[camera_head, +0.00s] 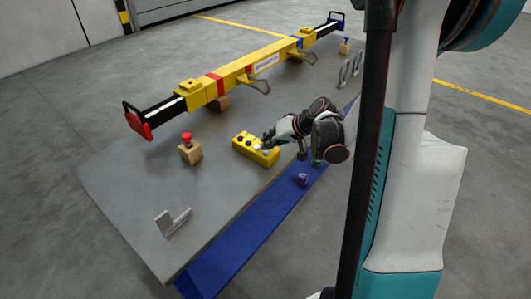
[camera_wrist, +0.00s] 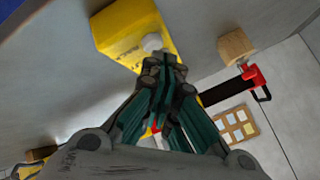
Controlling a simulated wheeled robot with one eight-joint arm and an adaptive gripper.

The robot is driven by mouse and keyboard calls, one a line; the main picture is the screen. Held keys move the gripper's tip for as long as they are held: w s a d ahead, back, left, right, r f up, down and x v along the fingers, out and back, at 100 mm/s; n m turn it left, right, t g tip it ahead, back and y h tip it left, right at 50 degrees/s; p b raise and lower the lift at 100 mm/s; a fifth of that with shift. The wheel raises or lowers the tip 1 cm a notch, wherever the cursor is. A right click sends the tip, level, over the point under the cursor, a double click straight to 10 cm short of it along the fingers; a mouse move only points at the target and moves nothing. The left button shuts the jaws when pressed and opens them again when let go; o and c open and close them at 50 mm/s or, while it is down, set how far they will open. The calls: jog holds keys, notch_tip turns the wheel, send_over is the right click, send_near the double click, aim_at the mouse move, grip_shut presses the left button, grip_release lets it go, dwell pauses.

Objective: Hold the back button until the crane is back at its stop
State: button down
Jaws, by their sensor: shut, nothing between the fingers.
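A yellow control box (camera_head: 243,142) with several dark and pale buttons lies on the grey table. My gripper (camera_head: 266,142) is shut and empty over the box's right end. In the wrist view the yellow box (camera_wrist: 122,28) is at the top, and a pale round button (camera_wrist: 152,42) shows just beyond my closed fingertips (camera_wrist: 163,64). I cannot tell whether the fingertips touch or press it. Button labels are not readable, so I cannot tell which is the back button.
A wooden block with a red knob (camera_head: 189,150) stands left of the box. A grey bracket (camera_head: 172,222) is near the table's front corner.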

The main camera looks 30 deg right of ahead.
jog(key=shift+f+b, duration=0.3)
jog(key=shift+f, duration=0.15)
dwell(0.7)
jog(key=shift+r, duration=0.1)
dwell(2.8)
jog(key=shift+r+p, duration=0.65)
jog(key=shift+r, duration=0.15)
jog(key=shift+r, duration=0.1)
jog(key=shift+r+p, duration=1.75)
jog(key=shift+r, duration=0.65)
